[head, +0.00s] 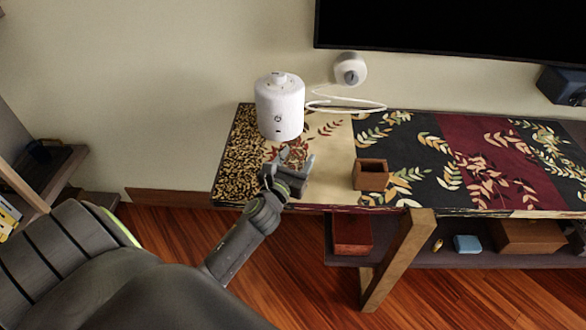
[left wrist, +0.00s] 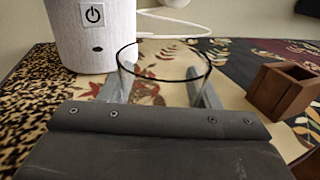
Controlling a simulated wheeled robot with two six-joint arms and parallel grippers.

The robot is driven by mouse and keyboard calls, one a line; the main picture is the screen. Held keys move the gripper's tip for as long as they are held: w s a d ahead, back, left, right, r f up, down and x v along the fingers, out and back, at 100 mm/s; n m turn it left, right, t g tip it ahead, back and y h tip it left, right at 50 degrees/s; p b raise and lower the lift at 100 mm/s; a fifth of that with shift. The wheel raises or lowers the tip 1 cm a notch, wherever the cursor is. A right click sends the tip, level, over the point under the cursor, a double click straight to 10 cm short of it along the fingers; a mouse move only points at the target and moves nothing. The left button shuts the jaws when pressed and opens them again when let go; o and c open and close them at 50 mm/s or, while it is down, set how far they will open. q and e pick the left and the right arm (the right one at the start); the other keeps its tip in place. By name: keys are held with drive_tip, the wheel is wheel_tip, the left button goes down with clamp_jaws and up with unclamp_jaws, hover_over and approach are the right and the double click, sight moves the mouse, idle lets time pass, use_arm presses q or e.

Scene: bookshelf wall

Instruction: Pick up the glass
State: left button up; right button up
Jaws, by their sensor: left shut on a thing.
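The glass (left wrist: 163,65) is clear, with a dark round rim, and stands upright between the two fingers of my left gripper (left wrist: 160,88) in the left wrist view. The gripper is shut on it. In the head view my left gripper (head: 291,168) is over the left part of the patterned table (head: 340,130), and the glass is hard to make out there. I cannot tell whether the glass touches the table. My right gripper is not in view.
A white cylindrical device (head: 280,107) with a power button stands just behind the glass. A small wooden box (head: 370,174) is to the right. A white cable (head: 345,106) runs along the wall to a round white device (head: 350,69). A dark screen (head: 450,28) hangs above.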

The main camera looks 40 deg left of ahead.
use_arm(q)
drive_tip(key=shift+c, duration=1)
